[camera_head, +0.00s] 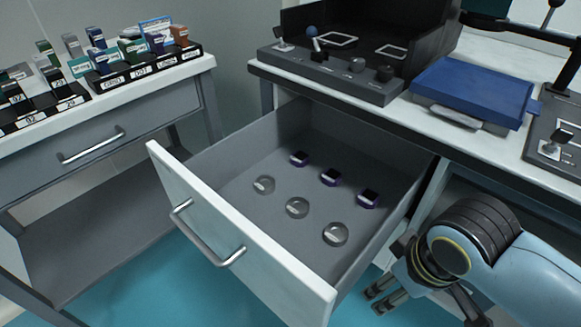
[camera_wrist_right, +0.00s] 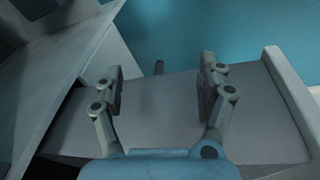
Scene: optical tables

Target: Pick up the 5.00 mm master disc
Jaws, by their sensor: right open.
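The open drawer (camera_head: 215,165) holds three round grey discs, a left one (camera_head: 264,184), a middle one (camera_head: 297,207) and a near one (camera_head: 335,233). Any size markings are too small to read, so I cannot tell which is the 5.00 mm master disc. My right gripper (camera_head: 382,297) is outside the drawer, to its right, pointing left. In the wrist view the right gripper (camera_wrist_right: 163,85) is open and empty. My left gripper is not in view.
The drawer's white front (camera_head: 240,240) has a bar handle (camera_head: 205,237). Its right wall lies between my right gripper and the discs. A blue case (camera_head: 475,90) and a dark instrument (camera_head: 345,75) stand on the table above. A side table (camera_head: 125,90) with labelled racks is at left.

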